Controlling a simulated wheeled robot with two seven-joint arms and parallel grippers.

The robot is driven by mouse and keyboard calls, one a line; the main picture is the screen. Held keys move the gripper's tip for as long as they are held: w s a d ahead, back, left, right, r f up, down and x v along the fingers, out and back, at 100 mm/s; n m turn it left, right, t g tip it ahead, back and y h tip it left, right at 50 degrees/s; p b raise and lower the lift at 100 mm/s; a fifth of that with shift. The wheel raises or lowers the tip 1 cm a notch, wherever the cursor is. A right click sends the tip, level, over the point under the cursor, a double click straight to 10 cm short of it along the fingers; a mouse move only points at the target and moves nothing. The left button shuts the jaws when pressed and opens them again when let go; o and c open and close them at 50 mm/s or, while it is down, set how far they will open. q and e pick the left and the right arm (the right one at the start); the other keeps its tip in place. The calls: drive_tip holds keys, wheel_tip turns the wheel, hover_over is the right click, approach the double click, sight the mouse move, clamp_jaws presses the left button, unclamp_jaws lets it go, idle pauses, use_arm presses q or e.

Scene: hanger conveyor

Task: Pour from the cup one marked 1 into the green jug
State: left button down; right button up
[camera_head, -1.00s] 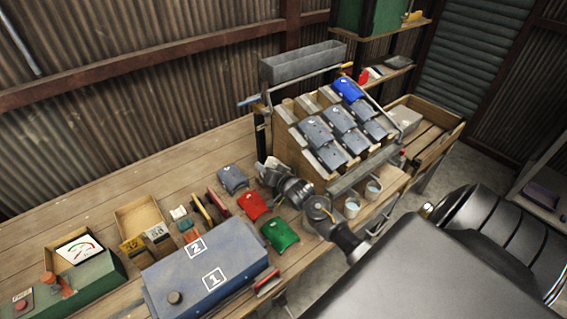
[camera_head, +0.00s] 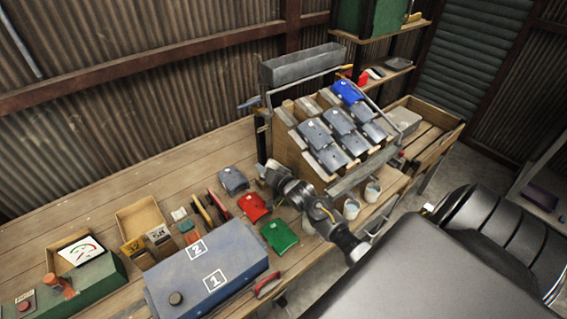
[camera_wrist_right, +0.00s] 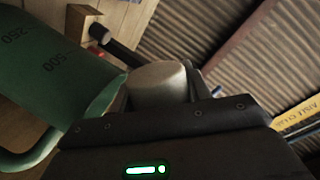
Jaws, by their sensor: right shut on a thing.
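In the right wrist view, my right gripper (camera_wrist_right: 158,98) is shut on a pale grey cup (camera_wrist_right: 160,80). Its number mark is not visible in this view. The green jug (camera_wrist_right: 62,68), with dark volume marks and a handle, is close beside the cup at the left of the picture. I cannot tell whether they touch, and no liquid shows. My left gripper is not in view.
The slanted rack (camera_head: 285,150) with grey and blue pieces stands close to my right gripper. Red (camera_head: 254,207) and green (camera_head: 279,236) pieces lie left of my arm, near a blue-grey box (camera_head: 205,270). Two small pails (camera_head: 351,210) stand below the rack. The left rear bench is clear.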

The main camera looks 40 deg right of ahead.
drive_tip(key=shift+a+r+m+y+p, duration=0.1)
drive_tip(key=shift+m+y+p, duration=0.2)
drive_tip(key=shift+m+p, duration=0.3)
drive_tip(key=shift+m+y+p, duration=0.4)
drive_tip(key=shift+m+p, duration=0.25)
drive_tip(key=shift+m, duration=0.45)
idle(0.6)
drive_tip(key=shift+f, duration=0.2)
idle(0.5)
drive_tip(key=shift+m, duration=0.5)
idle(0.3)
drive_tip(key=shift+f+m+y+p, duration=0.1)
drive_tip(key=shift+m+y+p, duration=0.2)
drive_tip(key=shift+y+p, duration=0.1)
drive_tip(key=shift+f+m, duration=0.1)
drive_tip(key=shift+m, duration=0.3)
